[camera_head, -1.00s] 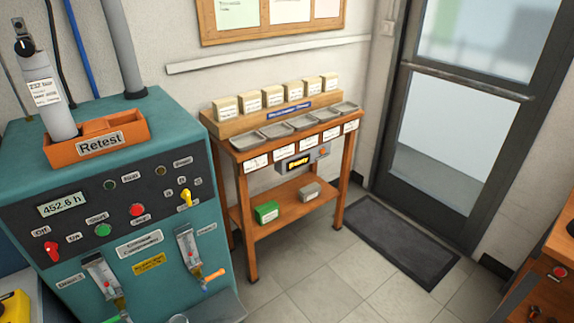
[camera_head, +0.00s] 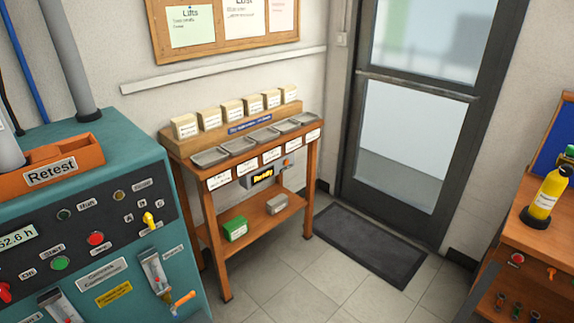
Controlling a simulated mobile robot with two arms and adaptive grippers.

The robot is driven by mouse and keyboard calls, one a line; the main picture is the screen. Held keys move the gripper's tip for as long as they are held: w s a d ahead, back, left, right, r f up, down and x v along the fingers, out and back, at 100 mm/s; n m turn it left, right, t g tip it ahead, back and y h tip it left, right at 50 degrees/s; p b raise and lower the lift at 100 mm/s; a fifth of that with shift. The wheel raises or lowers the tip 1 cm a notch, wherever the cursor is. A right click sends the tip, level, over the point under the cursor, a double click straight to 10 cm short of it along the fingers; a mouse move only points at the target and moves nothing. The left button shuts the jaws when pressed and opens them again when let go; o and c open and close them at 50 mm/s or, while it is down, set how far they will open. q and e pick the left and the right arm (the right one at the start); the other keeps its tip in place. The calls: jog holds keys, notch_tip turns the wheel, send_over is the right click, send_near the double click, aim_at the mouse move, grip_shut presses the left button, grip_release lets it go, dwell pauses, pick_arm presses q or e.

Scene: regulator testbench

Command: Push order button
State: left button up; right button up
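No button in view has a readable "order" label. A small grey box (camera_head: 263,177) with a lit yellow display hangs under the wooden parts stand (camera_head: 215,235). A small reddish spot (camera_head: 285,163) shows at its right end, too small to make out. A red button (camera_head: 517,258) sits on the front of the wooden bench (camera_head: 505,235) at the right. The teal machine (camera_head: 120,180) at the left has a red button (camera_head: 96,239) and a green button (camera_head: 60,263). Neither gripper is in view.
The stand holds several small labelled boxes and grey trays (camera_head: 210,158), with a green box (camera_head: 235,228) on its lower shelf. A dark mat (camera_head: 370,245) lies before the door (camera_head: 410,120). Tiled floor (camera_head: 300,285) in front is clear. A yellow bottle (camera_head: 545,195) stands on the right bench.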

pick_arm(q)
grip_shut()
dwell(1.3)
